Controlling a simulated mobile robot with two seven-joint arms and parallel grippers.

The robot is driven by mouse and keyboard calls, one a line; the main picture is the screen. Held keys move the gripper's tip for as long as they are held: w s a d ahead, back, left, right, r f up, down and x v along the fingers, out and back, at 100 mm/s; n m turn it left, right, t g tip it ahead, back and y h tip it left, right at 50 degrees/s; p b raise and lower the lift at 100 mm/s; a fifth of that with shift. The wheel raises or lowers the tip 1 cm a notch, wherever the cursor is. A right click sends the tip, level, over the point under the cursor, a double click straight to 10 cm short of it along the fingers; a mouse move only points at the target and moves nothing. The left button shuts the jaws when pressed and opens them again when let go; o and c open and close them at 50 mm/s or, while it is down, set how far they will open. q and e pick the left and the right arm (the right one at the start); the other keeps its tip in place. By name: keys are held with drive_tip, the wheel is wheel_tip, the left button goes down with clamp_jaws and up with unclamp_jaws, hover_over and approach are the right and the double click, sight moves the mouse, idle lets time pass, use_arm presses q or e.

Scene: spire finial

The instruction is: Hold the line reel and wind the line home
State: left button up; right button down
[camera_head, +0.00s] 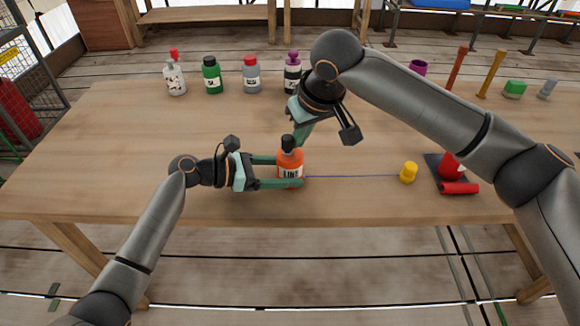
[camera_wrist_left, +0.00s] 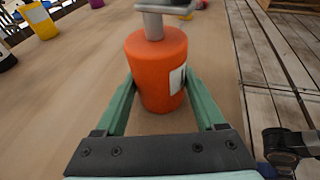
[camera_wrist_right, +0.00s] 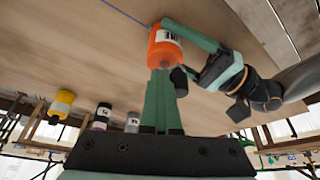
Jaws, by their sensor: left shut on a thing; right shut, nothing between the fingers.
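The orange line reel (camera_head: 290,166), with a white label and a dark knob (camera_head: 287,142) on top, stands upright on the table. My left gripper (camera_head: 292,172) is shut on its body; the left wrist view shows a finger on each side of the reel (camera_wrist_left: 157,65). A thin blue line (camera_head: 350,177) runs right from the reel along the table to a yellow piece (camera_head: 408,173). My right gripper (camera_head: 301,134) is shut and empty, its fingers pointing down close to the knob. In the right wrist view the fingertips (camera_wrist_right: 160,75) overlap the reel (camera_wrist_right: 165,47); contact is unclear.
Several bottles stand along the back, including a green one (camera_head: 212,76) and a grey one (camera_head: 251,76). A red object (camera_head: 459,188) on a dark base is at right. A green block (camera_head: 514,89) is at back right.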

drive_tip(key=shift+s+a, duration=0.25)
drive_tip(key=shift+s, duration=0.15)
idle(0.3)
wheel_tip(320, 180, up, 7)
drive_tip(key=shift+d, duration=0.15)
idle(0.6)
drive_tip(key=shift+w+d+f, duration=0.1)
drive_tip(key=shift+d+f, duration=0.2)
drive_tip(key=shift+f, duration=0.35)
drive_tip(key=shift+w+d+f, duration=0.1)
drive_tip(key=shift+d+f, duration=0.15)
drive_tip(key=shift+f, duration=0.4)
drive_tip(key=shift+w+d+f, duration=0.1)
drive_tip(key=shift+d+f, duration=0.2)
drive_tip(key=shift+f, duration=0.35)
drive_tip(key=shift+f, duration=0.1)
idle(1.4)
drive_tip(key=shift+f, duration=1.35)
